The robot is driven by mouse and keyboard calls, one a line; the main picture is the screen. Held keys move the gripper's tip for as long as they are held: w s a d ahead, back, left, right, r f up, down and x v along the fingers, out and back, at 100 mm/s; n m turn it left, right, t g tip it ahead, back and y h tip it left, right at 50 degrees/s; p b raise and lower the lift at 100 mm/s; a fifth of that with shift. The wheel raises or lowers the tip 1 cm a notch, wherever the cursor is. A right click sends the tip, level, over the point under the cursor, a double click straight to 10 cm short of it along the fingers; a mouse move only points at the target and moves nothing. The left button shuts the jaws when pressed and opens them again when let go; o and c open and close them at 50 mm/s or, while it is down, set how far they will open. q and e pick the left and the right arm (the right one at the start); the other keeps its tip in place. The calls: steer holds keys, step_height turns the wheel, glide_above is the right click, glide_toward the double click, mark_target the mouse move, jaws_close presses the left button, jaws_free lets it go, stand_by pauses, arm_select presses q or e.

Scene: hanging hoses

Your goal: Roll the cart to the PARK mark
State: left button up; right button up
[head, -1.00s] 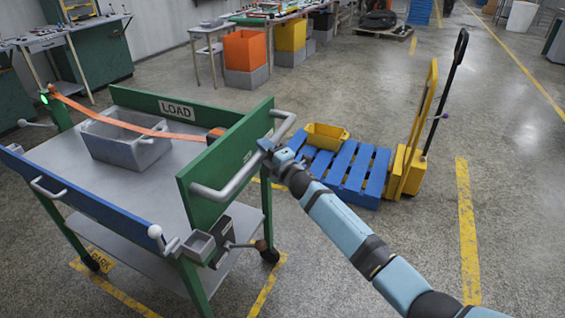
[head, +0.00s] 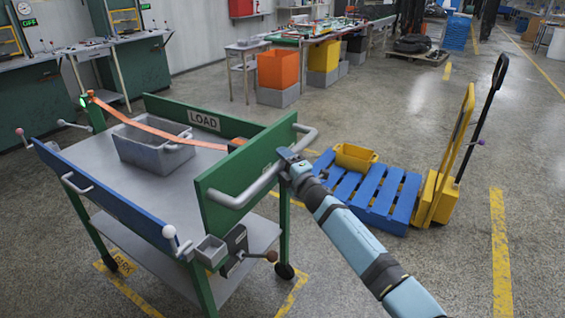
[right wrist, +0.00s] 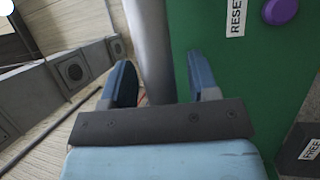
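The cart, with a green frame and grey top (head: 95,160), stands at left centre in the head view, a LOAD sign on its far board. A grey bin (head: 150,150) sits on it under an orange strap (head: 160,131). My right gripper (head: 289,156) is at the cart's grey handle (head: 235,198). In the right wrist view, its fingers (right wrist: 160,82) are apart with the handle tube (right wrist: 150,35) between them and a gap at the right finger. My left gripper is out of view.
A blue pallet (head: 375,195) with a yellow bin (head: 355,158) and a yellow pallet jack (head: 436,195) stand right of the cart. Green workbenches (head: 130,70) line the back left. Orange (head: 285,70) and yellow bins stand behind. The floor at right is open.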

arm_select(q)
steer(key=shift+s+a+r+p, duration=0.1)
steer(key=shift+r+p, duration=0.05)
steer(key=shift+p, duration=0.75)
arm_select(e)
steer(key=v, duration=1.3)
steer(key=shift+s+d, duration=0.25)
steer(key=shift+s, duration=0.1)
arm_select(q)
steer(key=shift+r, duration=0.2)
arm_select(e)
steer(key=shift+f, duration=0.1)
